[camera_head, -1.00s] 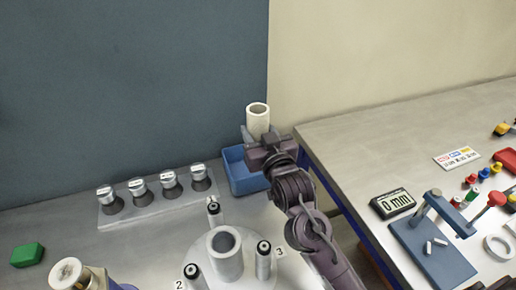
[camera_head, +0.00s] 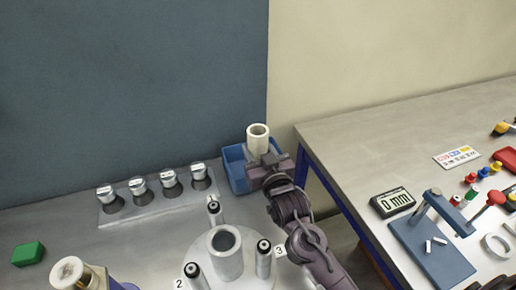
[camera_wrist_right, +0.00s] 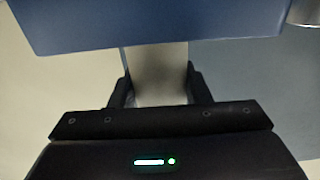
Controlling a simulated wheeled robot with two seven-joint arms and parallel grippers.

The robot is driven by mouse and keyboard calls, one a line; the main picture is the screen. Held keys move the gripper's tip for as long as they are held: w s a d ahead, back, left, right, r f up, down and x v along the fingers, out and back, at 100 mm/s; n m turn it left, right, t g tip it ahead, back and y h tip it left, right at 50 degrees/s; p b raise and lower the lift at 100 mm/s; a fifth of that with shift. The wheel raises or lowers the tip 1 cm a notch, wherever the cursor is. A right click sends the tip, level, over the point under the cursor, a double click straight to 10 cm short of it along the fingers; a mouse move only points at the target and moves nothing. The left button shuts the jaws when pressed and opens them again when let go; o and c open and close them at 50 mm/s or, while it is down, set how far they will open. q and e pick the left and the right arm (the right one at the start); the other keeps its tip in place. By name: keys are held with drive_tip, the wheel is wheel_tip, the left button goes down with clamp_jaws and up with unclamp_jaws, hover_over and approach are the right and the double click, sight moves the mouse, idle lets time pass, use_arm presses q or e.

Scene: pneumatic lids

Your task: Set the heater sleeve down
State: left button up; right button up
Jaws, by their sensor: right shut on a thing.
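The heater sleeve (camera_head: 258,138) is a cream hollow cylinder, upright, at the blue bin's right side in the head view. My right gripper (camera_head: 258,157) is shut on it. In the right wrist view the sleeve (camera_wrist_right: 157,72) shows as a pale band between the dark fingers of my right gripper (camera_wrist_right: 158,85). The blue bin (camera_head: 236,172) stands on the left table behind the gripper; a blue wall (camera_wrist_right: 130,30) crosses the top of the wrist view. I cannot tell whether the sleeve's lower end touches anything. My left gripper is not in view.
A grey rack (camera_head: 160,207) with several silver-capped pieces stands left of the bin. A round plate with a grey cylinder (camera_head: 224,255) and numbered posts is in front. A green block (camera_head: 28,253) lies far left. A second table (camera_head: 350,150) with a blue press stand (camera_head: 435,255) is right.

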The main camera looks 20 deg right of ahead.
drive_tip(key=shift+f, duration=0.3)
drive_tip(key=o, duration=1.1)
drive_tip(key=shift+c, duration=0.2)
drive_tip(key=shift+r, duration=0.6)
drive_tip(key=s+b, duration=0.2)
drive_tip(key=s, duration=1)
drive_tip(key=shift+d, duration=0.2)
